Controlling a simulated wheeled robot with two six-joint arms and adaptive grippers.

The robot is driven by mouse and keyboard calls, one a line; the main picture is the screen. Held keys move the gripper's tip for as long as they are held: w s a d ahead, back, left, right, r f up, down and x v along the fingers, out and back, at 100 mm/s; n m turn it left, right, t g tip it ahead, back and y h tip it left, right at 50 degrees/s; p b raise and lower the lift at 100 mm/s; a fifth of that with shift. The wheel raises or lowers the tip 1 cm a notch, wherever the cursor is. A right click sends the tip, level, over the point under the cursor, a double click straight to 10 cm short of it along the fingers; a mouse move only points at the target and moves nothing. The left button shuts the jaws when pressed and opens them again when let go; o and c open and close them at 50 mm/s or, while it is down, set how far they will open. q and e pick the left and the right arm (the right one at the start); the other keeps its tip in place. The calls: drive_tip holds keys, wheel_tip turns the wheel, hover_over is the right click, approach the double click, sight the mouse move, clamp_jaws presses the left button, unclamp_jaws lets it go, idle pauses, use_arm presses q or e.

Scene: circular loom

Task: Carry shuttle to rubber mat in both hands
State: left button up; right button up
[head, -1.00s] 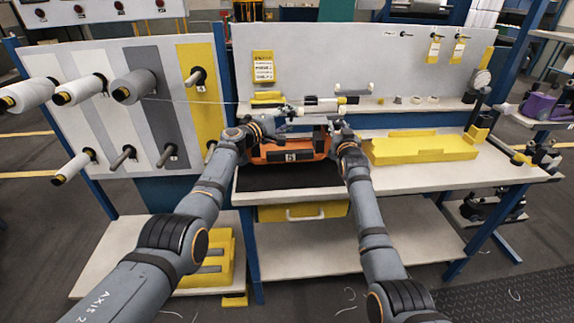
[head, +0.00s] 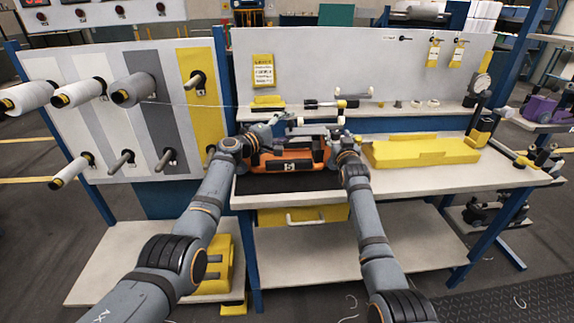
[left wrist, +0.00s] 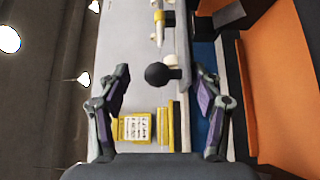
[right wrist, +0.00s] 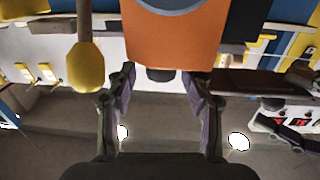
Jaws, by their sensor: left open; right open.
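The orange shuttle (head: 288,156) with a dark number label sits at the bench's left end. It appears to rest on the black rubber mat (head: 290,183), though its underside contact is hard to make out. My left gripper (head: 270,124) is open and empty at the shuttle's upper left; in the left wrist view the shuttle (left wrist: 275,80) lies to the right of the fingers. My right gripper (head: 337,130) is open at its upper right; in the right wrist view the shuttle's orange end (right wrist: 175,42) is beyond the fingertips, with nothing gripped.
A yellow tray (head: 425,151) lies on the bench right of the shuttle. A shelf behind holds a dark-handled tool (head: 325,104) and small rolls. A thread runs from the spool (head: 132,90) on the left rack. A dial gauge (head: 480,84) stands at the right.

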use_arm(q)
drive_tip(key=v, duration=0.7)
use_arm(e)
drive_tip(key=shift+r, duration=0.15)
use_arm(q)
drive_tip(key=shift+d, duration=0.1)
use_arm(e)
drive_tip(key=shift+s, duration=0.1)
drive_tip(key=s, duration=1.2)
drive_tip(key=shift+d, duration=0.3)
